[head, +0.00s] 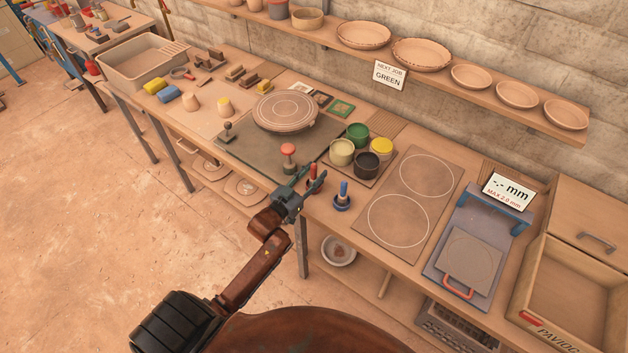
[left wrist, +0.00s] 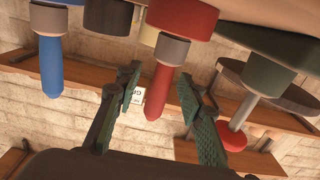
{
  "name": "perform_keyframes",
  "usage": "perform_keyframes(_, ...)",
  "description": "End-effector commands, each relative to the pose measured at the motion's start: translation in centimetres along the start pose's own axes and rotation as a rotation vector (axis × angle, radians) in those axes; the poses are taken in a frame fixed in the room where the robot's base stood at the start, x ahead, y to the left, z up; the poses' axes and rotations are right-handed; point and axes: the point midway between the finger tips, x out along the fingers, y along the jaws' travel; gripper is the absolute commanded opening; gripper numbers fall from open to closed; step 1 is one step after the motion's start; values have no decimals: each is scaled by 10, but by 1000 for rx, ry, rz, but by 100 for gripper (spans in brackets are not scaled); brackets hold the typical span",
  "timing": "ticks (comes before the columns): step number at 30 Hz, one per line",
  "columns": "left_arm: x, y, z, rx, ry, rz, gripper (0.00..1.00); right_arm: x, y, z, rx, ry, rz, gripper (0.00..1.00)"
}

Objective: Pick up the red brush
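The fingers are apart on either side of the handle, with a visible gap to each. My right gripper is in neither view.
A blue brush (head: 343,188) stands close by on the right. Paint pots (head: 342,151) sit just behind. The bench front edge runs right under the gripper.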

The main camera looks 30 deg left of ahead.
Motion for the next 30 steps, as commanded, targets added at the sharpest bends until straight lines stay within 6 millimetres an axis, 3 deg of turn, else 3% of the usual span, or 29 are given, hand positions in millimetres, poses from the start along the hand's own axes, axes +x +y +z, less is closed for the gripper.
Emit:
perform_keyframes(3, 0, 0, 0, 0, 0, 0, 34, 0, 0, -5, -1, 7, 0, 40)
perform_keyframes(18, -1, 0, 0, 0, 1, 0, 0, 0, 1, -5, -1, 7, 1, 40)
perform_keyframes(30, 0, 0, -2, 0, 2, 0, 0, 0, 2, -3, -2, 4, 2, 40)
